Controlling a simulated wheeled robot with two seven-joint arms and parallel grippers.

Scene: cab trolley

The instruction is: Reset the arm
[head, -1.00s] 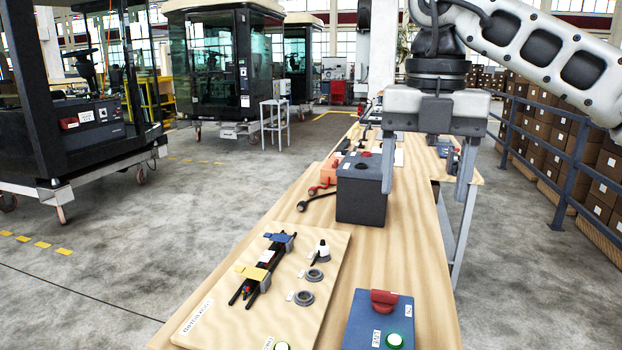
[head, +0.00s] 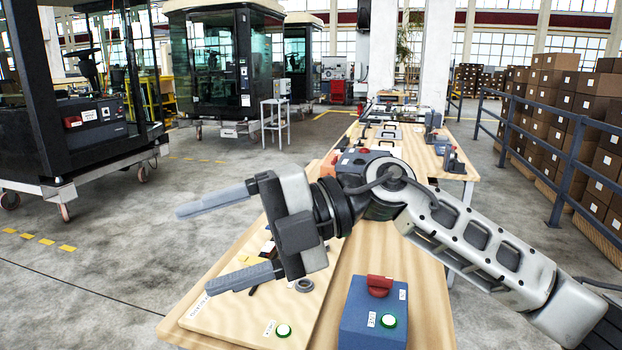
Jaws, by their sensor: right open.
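My right arm comes in from the right and reaches across the wooden bench (head: 408,300). My right gripper (head: 194,250) points left, its two grey fingers spread wide with nothing between them. My left gripper is not in view.
A blue box (head: 355,318) with a red switch (head: 379,285) and green button stands at the bench front. A dark box (head: 352,160) is mostly hidden behind my wrist. Cabs (head: 75,130) stand left; a blue railing (head: 570,165) and cartons stand right. Floor left of the bench is clear.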

